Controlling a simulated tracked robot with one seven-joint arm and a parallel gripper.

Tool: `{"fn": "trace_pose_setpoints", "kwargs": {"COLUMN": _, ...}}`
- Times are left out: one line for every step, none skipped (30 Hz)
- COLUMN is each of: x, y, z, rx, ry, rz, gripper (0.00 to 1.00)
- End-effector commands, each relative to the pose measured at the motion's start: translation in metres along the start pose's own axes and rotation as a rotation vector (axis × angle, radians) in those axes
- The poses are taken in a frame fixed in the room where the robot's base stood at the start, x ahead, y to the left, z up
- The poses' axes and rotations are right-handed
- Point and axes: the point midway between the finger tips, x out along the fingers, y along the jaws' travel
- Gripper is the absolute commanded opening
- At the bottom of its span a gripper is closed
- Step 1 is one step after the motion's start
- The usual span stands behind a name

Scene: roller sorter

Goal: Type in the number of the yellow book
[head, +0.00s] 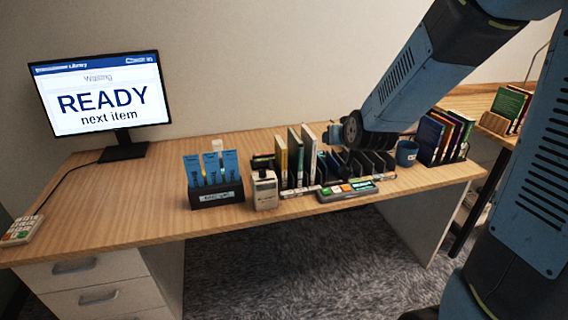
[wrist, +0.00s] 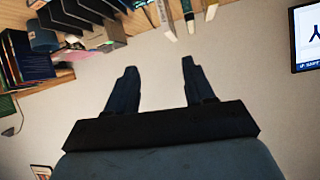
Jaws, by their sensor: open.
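A thin book with a yellow spine (head: 281,160) stands at the left end of a row of books on the desk. Its number is too small to read. A keypad (head: 21,230) with light keys and a few coloured ones lies at the desk's left front corner. The monitor (head: 101,95) reads "READY next item". My gripper (wrist: 159,66) is open and empty in the wrist view, with wall between its fingers. In the head view my arm's end is above the row of books, its fingers mostly hidden.
A long device with coloured buttons (head: 347,190) lies before the row, beside a white handheld device (head: 265,190). A dark holder (head: 216,195) holds blue cards. A blue mug (head: 407,153) and more books (head: 444,137) stand right. The desk's left middle is clear.

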Motion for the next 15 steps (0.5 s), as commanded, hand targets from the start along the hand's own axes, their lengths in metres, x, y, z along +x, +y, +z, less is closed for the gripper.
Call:
{"fn": "trace_pose_setpoints", "kwargs": {"x": 0.014, "y": -0.007, "z": 0.007, "rx": -0.006, "ry": 0.018, "rz": -0.008, "gripper": 0.53}}
{"fn": "trace_pose_setpoints", "kwargs": {"x": 0.021, "y": -0.010, "z": 0.009, "rx": -0.009, "ry": 0.035, "rz": -0.011, "gripper": 0.53}}
{"fn": "trace_pose_setpoints", "kwargs": {"x": 0.030, "y": -0.013, "z": 0.012, "rx": -0.012, "ry": 0.058, "rz": -0.015, "gripper": 0.53}}
{"fn": "trace_pose_setpoints", "kwargs": {"x": 0.037, "y": -0.017, "z": 0.014, "rx": -0.016, "ry": 0.075, "rz": -0.019, "gripper": 0.53}}
{"fn": "trace_pose_setpoints", "kwargs": {"x": 0.043, "y": -0.019, "z": 0.017, "rx": -0.019, "ry": 0.094, "rz": -0.022, "gripper": 0.53}}
{"fn": "trace_pose_setpoints", "kwargs": {"x": 0.051, "y": -0.023, "z": 0.020, "rx": -0.023, "ry": 0.117, "rz": -0.026, "gripper": 0.53}}
{"fn": "trace_pose_setpoints", "kwargs": {"x": 0.056, "y": -0.026, "z": 0.023, "rx": -0.026, "ry": 0.135, "rz": -0.029, "gripper": 0.53}}
{"fn": "trace_pose_setpoints", "kwargs": {"x": 0.062, "y": -0.028, "z": 0.027, "rx": -0.029, "ry": 0.151, "rz": -0.033, "gripper": 0.53}}
{"fn": "trace_pose_setpoints", "kwargs": {"x": 0.069, "y": -0.032, "z": 0.031, "rx": -0.033, "ry": 0.175, "rz": -0.037, "gripper": 0.53}}
{"fn": "trace_pose_setpoints", "kwargs": {"x": 0.074, "y": -0.035, "z": 0.034, "rx": -0.037, "ry": 0.192, "rz": -0.041, "gripper": 0.53}}
{"fn": "trace_pose_setpoints", "kwargs": {"x": 0.078, "y": -0.038, "z": 0.037, "rx": -0.041, "ry": 0.211, "rz": -0.046, "gripper": 0.53}}
{"fn": "trace_pose_setpoints", "kwargs": {"x": 0.084, "y": -0.042, "z": 0.043, "rx": -0.047, "ry": 0.234, "rz": -0.051, "gripper": 0.53}}
{"fn": "trace_pose_setpoints", "kwargs": {"x": 0.088, "y": -0.045, "z": 0.046, "rx": -0.052, "ry": 0.252, "rz": -0.055, "gripper": 0.53}}
{"fn": "trace_pose_setpoints", "kwargs": {"x": 0.092, "y": -0.047, "z": 0.051, "rx": -0.056, "ry": 0.270, "rz": -0.060, "gripper": 0.53}}
{"fn": "trace_pose_setpoints", "kwargs": {"x": 0.097, "y": -0.051, "z": 0.056, "rx": -0.062, "ry": 0.293, "rz": -0.066, "gripper": 0.53}}
